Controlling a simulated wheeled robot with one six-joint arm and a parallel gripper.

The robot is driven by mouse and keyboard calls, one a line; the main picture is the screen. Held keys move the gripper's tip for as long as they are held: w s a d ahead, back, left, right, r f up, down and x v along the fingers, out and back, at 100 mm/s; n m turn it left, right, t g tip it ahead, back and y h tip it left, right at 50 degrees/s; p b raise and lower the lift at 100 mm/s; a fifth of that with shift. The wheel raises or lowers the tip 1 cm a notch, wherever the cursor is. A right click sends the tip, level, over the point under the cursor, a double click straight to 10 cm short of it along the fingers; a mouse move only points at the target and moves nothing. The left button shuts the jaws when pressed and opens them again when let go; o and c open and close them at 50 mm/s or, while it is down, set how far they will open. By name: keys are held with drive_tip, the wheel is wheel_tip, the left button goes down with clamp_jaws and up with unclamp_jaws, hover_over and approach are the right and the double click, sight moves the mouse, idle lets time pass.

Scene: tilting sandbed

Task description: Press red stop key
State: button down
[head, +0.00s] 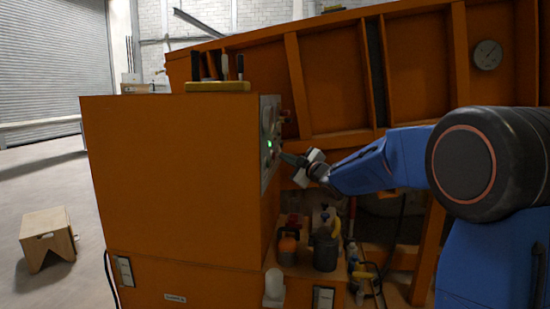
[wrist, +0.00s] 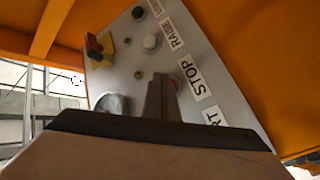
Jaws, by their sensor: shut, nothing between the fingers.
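The grey control panel (wrist: 200,58) carries labels reading RAISE, STOP (wrist: 195,78) and one partly hidden label ending in RT. A sliver of the red stop key (wrist: 174,83) shows beside the STOP label, mostly hidden behind my gripper (wrist: 162,80). My gripper's fingers are shut and empty, pointing at the panel right in front of that key. Whether they touch it I cannot tell. In the head view my gripper (head: 285,157) is at the panel's edge-on face (head: 268,128), close below a lit green lamp (head: 269,144).
The panel also bears a red and yellow switch (wrist: 97,45), a white button (wrist: 150,41), a black button (wrist: 138,13) and a round metal part (wrist: 112,103). The orange cabinet (head: 170,180) stands left of my arm. Bottles and tools (head: 325,250) crowd the shelf below.

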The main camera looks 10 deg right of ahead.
drive_tip(key=shift+w+a, duration=0.2)
drive_tip(key=shift+a, duration=0.5)
idle(0.9)
idle(0.3)
drive_tip(key=shift+s+d, duration=0.3)
drive_tip(key=shift+d, duration=0.55)
drive_tip(key=d, duration=0.1)
drive_tip(key=s+d, duration=0.1)
drive_tip(key=d, duration=0.2)
drive_tip(key=shift+s+d, duration=0.25)
drive_tip(key=shift+d, duration=0.15)
idle(0.4)
